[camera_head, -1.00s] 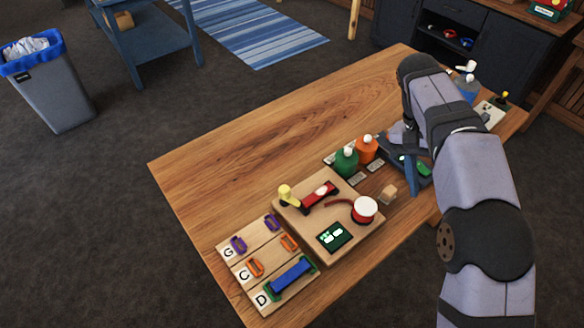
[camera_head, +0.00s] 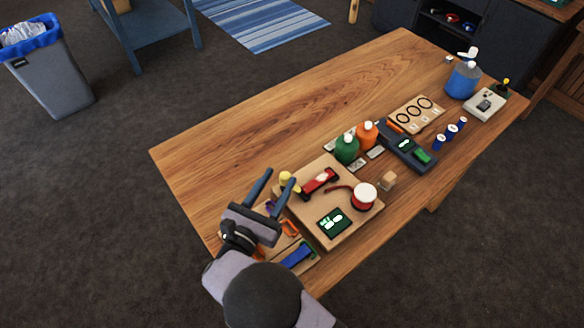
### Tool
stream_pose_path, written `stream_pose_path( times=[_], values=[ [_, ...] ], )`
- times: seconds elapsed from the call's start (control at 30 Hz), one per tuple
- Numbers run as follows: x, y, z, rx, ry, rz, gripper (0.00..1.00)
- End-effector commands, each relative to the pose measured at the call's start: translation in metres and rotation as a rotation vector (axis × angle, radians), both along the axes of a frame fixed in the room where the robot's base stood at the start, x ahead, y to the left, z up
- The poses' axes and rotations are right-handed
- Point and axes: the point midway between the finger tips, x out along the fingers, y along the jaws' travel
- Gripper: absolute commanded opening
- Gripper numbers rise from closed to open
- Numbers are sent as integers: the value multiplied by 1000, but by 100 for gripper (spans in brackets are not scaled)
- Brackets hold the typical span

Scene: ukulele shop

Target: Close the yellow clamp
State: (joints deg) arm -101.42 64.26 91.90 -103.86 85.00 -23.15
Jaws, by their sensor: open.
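The yellow clamp (camera_head: 287,177) is a small yellow piece at the upper left corner of a wooden board (camera_head: 353,222). It is partly hidden by my gripper. My gripper (camera_head: 279,175) is open and reaches in from the lower left. Its two dark blue fingers point toward the back of the table, with their tips at or over the yellow piece. I cannot tell whether a finger touches it, or how high the tips are above it. A red bar (camera_head: 319,180) lies beside the clamp on the same board.
A red-and-white spool (camera_head: 363,196) and a green display (camera_head: 334,222) share the board. Green (camera_head: 346,149) and orange (camera_head: 366,134) bottles stand behind. The table's (camera_head: 235,130) left part is clear.

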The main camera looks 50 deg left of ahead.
Motion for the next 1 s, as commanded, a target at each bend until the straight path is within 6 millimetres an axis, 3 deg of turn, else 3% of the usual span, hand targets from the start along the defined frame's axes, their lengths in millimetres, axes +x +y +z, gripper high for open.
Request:
stream_pose_path(
  times=[0.03,0.13,0.37,0.73,1.0],
  values=[
    [2,-2,-11,-11,5,-1,41],
    [3,-3,-16,-19,10,-2,41],
    [11,0,-14,-18,10,-5,41],
    [52,19,-13,-17,10,-8,41],
    [68,28,-14,-16,11,-5,41]
  ],
)
